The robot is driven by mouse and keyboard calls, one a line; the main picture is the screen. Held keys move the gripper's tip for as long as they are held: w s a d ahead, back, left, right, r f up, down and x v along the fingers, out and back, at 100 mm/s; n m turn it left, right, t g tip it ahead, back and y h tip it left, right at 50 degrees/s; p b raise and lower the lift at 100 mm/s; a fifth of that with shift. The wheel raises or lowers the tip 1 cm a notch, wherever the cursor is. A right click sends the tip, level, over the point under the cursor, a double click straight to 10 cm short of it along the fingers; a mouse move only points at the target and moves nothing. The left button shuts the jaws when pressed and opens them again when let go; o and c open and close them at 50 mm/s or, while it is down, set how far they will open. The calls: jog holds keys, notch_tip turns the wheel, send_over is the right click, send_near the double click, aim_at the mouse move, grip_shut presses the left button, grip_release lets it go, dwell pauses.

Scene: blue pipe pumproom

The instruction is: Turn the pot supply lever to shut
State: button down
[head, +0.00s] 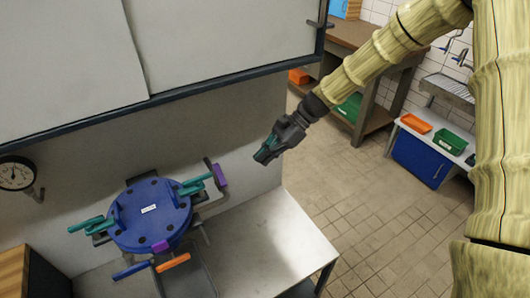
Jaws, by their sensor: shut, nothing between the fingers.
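A round blue pot with a bolted lid (150,212) and a small white label stands at the lower left, by the grey wall. Several coloured levers surround it: a teal one (86,224) on its left, a teal one (196,183) and a purple one (220,176) on its right, and purple (160,246), blue (131,269) and orange (173,262) ones in front. I cannot tell which is the pot supply lever. My gripper (262,156) is shut and empty, in the air above and to the right of the pot, touching nothing.
A pale bench top (258,240) is bare right of the pot. A grey cabinet (230,45) overhangs behind. A pressure gauge (17,173) is at far left, above a wooden box (14,270). Tiled floor lies open at right, before a blue cabinet (420,160) with trays.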

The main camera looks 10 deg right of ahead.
aim_at(220, 178)
jog(key=s+a+f+p, duration=0.1)
jog(key=a+f+p, duration=0.3)
jog(key=a, duration=0.4)
jog(key=shift+s+a+f, duration=0.25)
jog(key=shift+s+a, duration=0.1)
jog(key=shift+a, duration=0.05)
jog(key=shift+s+a, duration=0.1)
jog(key=shift+a, duration=0.1)
